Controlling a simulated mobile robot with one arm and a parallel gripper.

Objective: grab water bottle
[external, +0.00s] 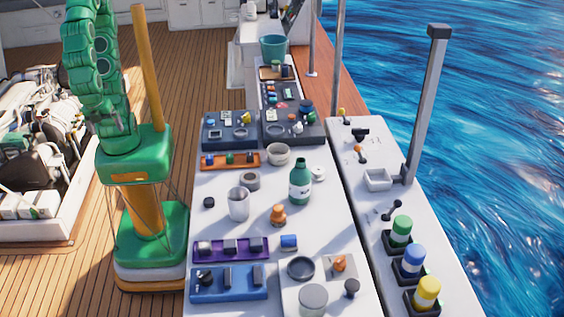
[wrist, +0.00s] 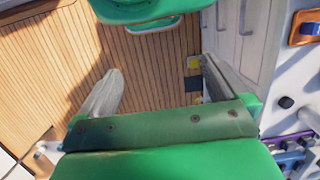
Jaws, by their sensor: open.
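A green bottle (external: 301,182) with a pale label stands upright on the white counter in the external view, right of the white cup. It is the only bottle I can clearly make out there. My gripper (wrist: 158,72) shows in the wrist view with its two grey fingers wide apart and nothing between them. It points down over the wooden deck, left of the counter. The bottle does not show in the wrist view. In the external view my green arm stands left of the counter, and I cannot make out the gripper there.
Around the bottle stand a white cup (external: 238,204), an orange knob-like piece (external: 278,215) and a pale bowl (external: 278,154). A purple tray (external: 231,248) and a blue tray (external: 229,284) lie nearer. A grey post (external: 428,105) rises at right. The open engine hatch (external: 40,150) is at left.

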